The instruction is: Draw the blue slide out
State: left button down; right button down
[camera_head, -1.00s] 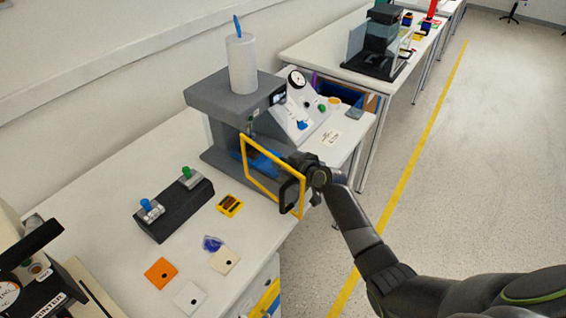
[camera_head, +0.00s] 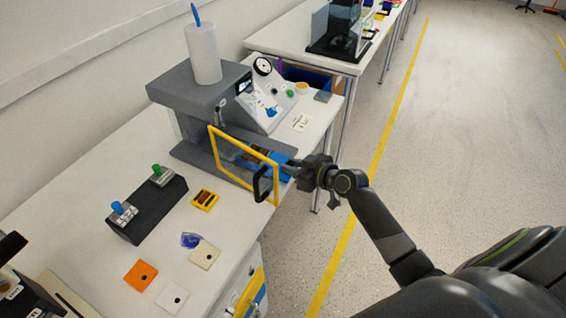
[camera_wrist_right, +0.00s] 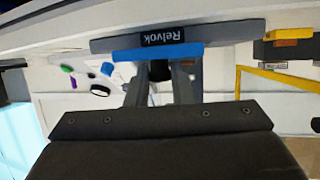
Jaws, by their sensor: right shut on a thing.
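The blue slide (camera_head: 284,162) shows in the head view, low in the grey press-like machine (camera_head: 190,88). Part of it sticks out to the right, past the open yellow-framed guard. My right gripper (camera_head: 297,170) is at its outer end. In the right wrist view the slide's blue edge (camera_wrist_right: 205,53) runs across the top, near a grey part with an upside-down "Relvok" label (camera_wrist_right: 163,37). There my right gripper (camera_wrist_right: 160,84) is shut on a dark grip at the middle of the slide. My left gripper is not in view.
The yellow guard frame (camera_head: 213,149) with its black handle (camera_head: 262,184) stands close beside the slide. A sloped control panel (camera_head: 268,103) is behind. A two-lever box (camera_head: 147,209) and small plates lie on the table at left. The floor to the right is free.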

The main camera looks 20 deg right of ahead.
jog(key=c, duration=1.3)
grip_release()
jog(key=shift+s+d, duration=0.2)
jog(key=shift+o, duration=0.2)
jog(key=v, duration=1.7)
jog(key=shift+r+b, duration=0.25)
jog(key=shift+b, duration=0.1)
jog(key=shift+s, duration=0.15)
